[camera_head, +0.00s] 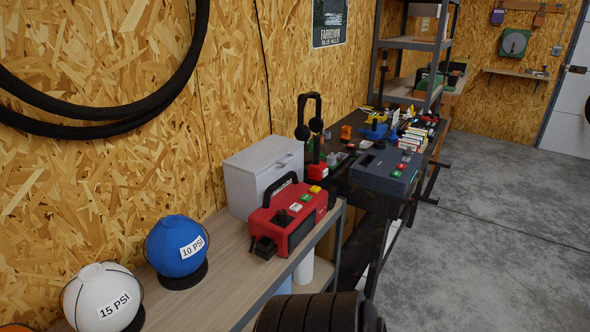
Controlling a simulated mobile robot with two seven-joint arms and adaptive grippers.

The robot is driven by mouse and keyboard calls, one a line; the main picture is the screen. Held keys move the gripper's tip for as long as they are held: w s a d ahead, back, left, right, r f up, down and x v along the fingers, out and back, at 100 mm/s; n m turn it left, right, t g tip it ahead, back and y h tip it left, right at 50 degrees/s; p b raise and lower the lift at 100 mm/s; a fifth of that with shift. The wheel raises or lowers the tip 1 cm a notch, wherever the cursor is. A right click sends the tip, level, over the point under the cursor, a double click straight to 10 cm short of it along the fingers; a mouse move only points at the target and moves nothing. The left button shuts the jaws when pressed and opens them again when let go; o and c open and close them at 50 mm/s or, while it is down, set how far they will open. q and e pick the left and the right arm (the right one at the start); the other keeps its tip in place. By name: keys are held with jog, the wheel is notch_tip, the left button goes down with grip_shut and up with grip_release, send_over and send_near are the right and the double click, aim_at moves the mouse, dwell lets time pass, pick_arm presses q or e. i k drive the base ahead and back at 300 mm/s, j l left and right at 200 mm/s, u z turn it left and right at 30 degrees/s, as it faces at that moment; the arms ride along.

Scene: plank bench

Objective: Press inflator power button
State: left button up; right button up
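A red box-shaped device (290,222), which looks like the inflator, stands on the wooden shelf. It has a black carry handle (280,187) and a dark front panel. On its top are a yellow button (314,189), a green button (306,197), a pale button (295,207) and a black knob (282,217). I cannot read any label on the buttons. A blue ball (172,247) marked 10 PSI and a white ball (97,290) marked 15 PSI sit to its left. Neither of my grippers is in view.
A white box (262,168) stands behind the red device. A dark blue-grey device (385,172) with red and green buttons sits on the dark bench beyond. A ribbed black shape (310,312) fills the bottom middle. Concrete floor (490,230) is open at right.

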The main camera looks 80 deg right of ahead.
aim_at(295, 208)
jog(key=z, duration=2.55)
